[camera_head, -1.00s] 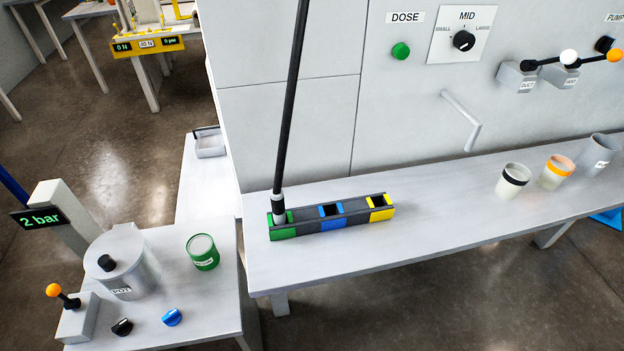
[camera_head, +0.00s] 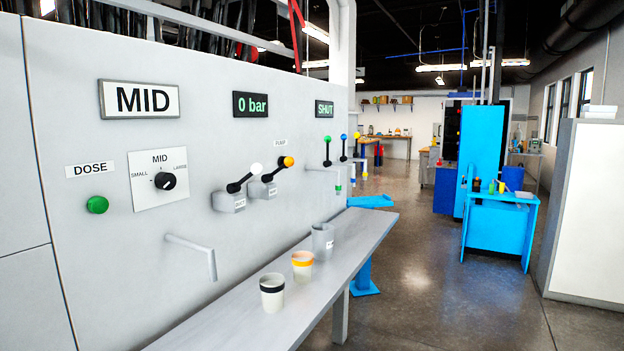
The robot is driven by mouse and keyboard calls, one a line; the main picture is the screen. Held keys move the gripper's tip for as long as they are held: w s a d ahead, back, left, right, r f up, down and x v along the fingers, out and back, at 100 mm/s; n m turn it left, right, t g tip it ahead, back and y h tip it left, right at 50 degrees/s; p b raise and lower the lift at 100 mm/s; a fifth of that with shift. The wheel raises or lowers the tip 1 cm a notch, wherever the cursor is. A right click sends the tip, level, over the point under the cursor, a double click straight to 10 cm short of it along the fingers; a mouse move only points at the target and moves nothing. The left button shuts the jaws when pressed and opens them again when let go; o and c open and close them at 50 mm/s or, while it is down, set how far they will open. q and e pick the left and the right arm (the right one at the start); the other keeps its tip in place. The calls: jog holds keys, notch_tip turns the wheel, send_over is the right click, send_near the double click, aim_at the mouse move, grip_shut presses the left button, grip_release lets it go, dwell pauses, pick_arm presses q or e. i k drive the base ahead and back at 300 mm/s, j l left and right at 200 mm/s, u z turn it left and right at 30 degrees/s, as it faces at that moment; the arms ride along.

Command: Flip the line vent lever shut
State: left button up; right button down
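Two levers stick out from the grey wall panel: one with a white knob (camera_head: 256,169) and one with an orange knob (camera_head: 288,162). Both arms slant up to the right from grey boxes with small labels. The white one's label seems to read DUCT; the orange one's is too small to read surely. Farther along stand upright levers with a green knob (camera_head: 327,139) and a blue knob (camera_head: 343,137), and another small orange knob (camera_head: 356,135). I cannot tell by label which is the line vent lever. Neither of my grippers is in view.
Displays read MID (camera_head: 142,99), 0 bar (camera_head: 250,104) and SHUT (camera_head: 324,108). A bench (camera_head: 225,325) below the panel holds a black-banded cup (camera_head: 272,295), an orange-banded cup (camera_head: 302,268) and a grey cup (camera_head: 323,240). A spout (camera_head: 190,245) juts out. Floor at right is open.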

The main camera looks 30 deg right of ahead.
aim_at(290, 161)
jog(key=z, duration=1)
jog(key=i+l, duration=0.2)
jog(key=u, duration=0.05)
